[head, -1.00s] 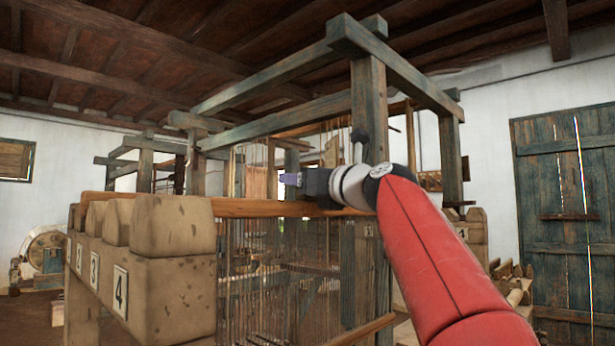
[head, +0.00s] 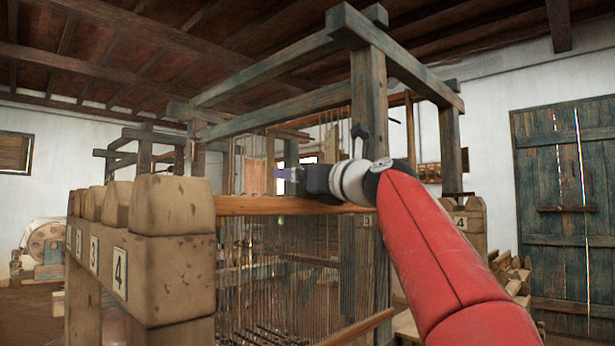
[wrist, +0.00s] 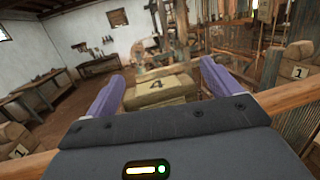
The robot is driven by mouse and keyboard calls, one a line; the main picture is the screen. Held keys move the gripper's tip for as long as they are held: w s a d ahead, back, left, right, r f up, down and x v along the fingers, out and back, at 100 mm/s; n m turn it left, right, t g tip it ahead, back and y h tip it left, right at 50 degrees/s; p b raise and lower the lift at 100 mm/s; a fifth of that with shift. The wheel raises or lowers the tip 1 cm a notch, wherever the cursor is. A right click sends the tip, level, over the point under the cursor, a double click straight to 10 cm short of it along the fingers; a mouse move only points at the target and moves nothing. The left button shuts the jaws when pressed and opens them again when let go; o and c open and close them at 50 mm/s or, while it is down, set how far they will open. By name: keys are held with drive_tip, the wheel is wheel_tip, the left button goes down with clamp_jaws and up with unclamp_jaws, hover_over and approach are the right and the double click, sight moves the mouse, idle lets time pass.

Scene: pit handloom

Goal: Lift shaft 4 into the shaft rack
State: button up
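Shaft 4 has a long wooden upper bar (head: 300,206), with threads hanging below it. The bar crosses under my gripper in the wrist view (wrist: 292,97). The shaft rack's near-left side (head: 172,262) has rounded posts and plates including 3 and 4. Its right side (head: 462,228) also has a 4. The bar's left end is hidden behind the left posts.
The loom's heavy post (head: 368,110) and top beams (head: 270,65) stand close behind and above my arm. Blocks marked 1 flank the bar in the wrist view (wrist: 298,72). A blue-green door (head: 565,200) is at the right.

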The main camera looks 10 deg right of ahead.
drive_tip(key=shift+s+d+f, duration=0.1)
drive_tip(key=shift+s+f, duration=0.05)
drive_tip(key=shift+s, duration=0.05)
drive_tip(key=b+v, duration=0.4)
drive_tip(key=v, duration=1)
drive_tip(key=shift+s, duration=0.2)
idle(0.9)
